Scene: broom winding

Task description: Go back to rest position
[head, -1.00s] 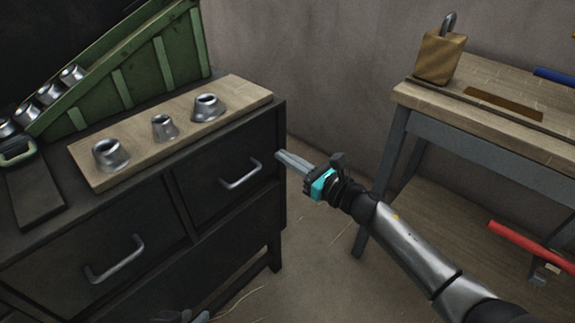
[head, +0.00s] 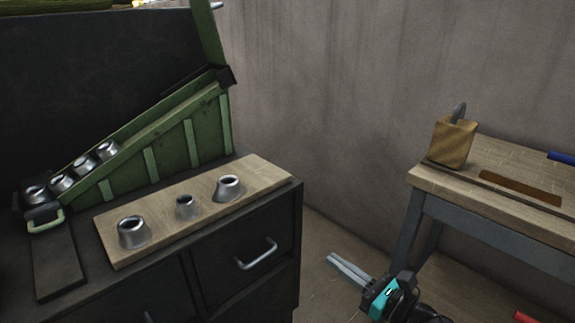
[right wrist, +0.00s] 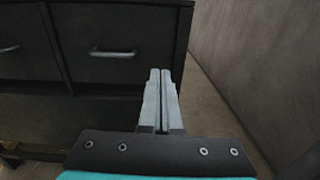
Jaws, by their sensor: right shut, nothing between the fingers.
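My right gripper (head: 346,268) is low in the head view, between the dark cabinet and the wooden workbench. Its two grey fingers lie together with nothing between them, pointing toward the upper left. In the right wrist view the shut fingers (right wrist: 162,100) point at the cabinet's drawer front and right edge. My left gripper is not in view.
A black drawer cabinet (head: 285,225) carries a wooden board (head: 160,244) with three metal cups, and a green ramp (head: 170,150) with several more. A workbench (head: 520,215) with a wooden block (head: 452,142) stands at right. Floor lies between them.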

